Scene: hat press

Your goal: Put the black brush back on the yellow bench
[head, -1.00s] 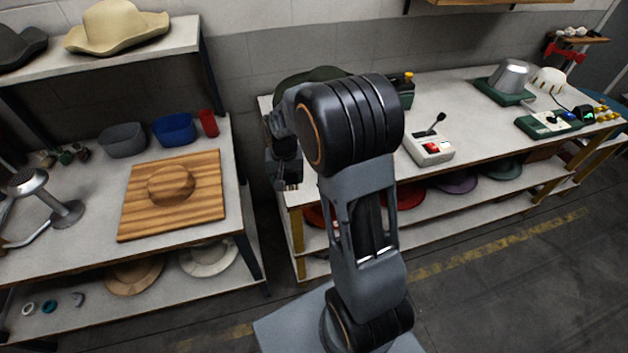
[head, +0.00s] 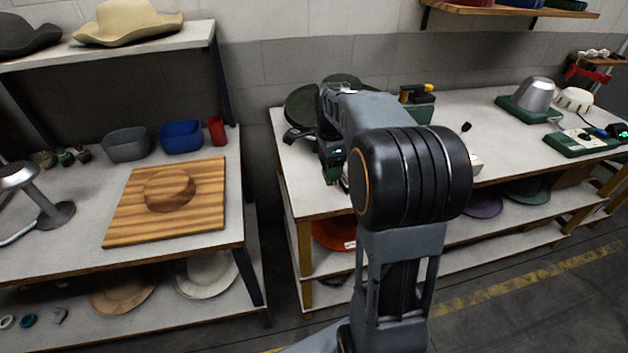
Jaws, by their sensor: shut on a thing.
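The yellow bench (head: 291,162) has a pale top and yellow legs and stands right of centre, against the wall. My arm reaches over its left end. My gripper (head: 333,172) points down there, mostly hidden behind my own forearm and elbow. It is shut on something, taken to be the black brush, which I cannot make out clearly. A small dark shape (head: 298,137) shows just left of my wrist; I cannot tell whether it is the brush or part of my gripper. Whether the held thing touches the bench top is hidden.
A dark green hat (head: 300,104) lies on the bench behind my wrist. A green box with a yellow knob (head: 417,103) stands to its right. A metal hat form (head: 537,93) stands farther right. A separate table (head: 70,248) with a wooden board (head: 128,222) is at left, across a gap.

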